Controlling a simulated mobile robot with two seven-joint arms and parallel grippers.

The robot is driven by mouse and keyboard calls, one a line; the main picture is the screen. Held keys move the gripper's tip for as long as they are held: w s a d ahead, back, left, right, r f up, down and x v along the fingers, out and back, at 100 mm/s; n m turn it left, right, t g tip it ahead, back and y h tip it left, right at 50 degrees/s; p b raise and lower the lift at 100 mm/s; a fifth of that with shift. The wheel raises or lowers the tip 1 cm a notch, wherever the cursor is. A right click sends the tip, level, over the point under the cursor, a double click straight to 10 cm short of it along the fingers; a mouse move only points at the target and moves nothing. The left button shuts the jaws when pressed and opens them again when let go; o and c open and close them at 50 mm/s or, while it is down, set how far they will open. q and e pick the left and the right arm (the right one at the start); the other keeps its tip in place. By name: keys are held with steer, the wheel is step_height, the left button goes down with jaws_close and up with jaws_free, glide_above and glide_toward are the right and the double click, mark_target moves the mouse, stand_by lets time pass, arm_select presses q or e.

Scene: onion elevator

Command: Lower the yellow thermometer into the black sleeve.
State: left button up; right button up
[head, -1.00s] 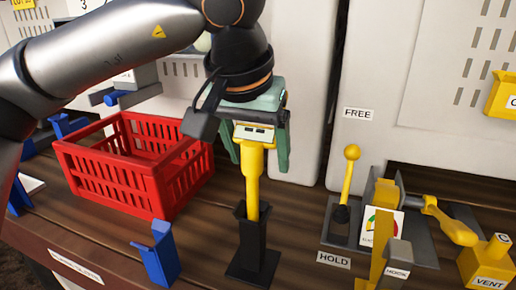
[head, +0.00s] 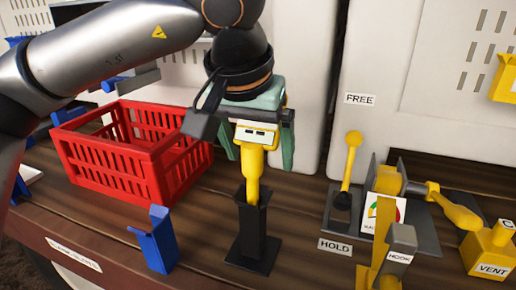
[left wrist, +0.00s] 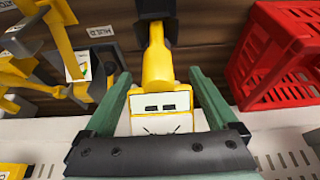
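The yellow thermometer (head: 253,165) hangs upright below my left gripper (head: 261,145), with a pale display head at its top. The black sleeve (head: 253,228) stands upright on a flat black base on the wooden table. The thermometer's lower end is inside the sleeve's top; how deep it goes is hidden. The left wrist view shows the display head (left wrist: 161,112) between the fingers and the dark sleeve (left wrist: 155,10) beyond. My right gripper is not in view.
A red crate (head: 118,160) stands left of the sleeve, with a blue bracket (head: 155,240) in front of it. A yellow-knobbed lever (head: 350,165), a gauge and a yellow vent block (head: 490,252) stand to the right. Pale cabinets rise behind.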

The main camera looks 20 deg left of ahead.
arm_select(q)
steer(key=shift+o, duration=0.3)
steer(key=p+v, duration=0.1)
steer(key=v, duration=1.1)
steer(key=shift+r+p, duration=0.3)
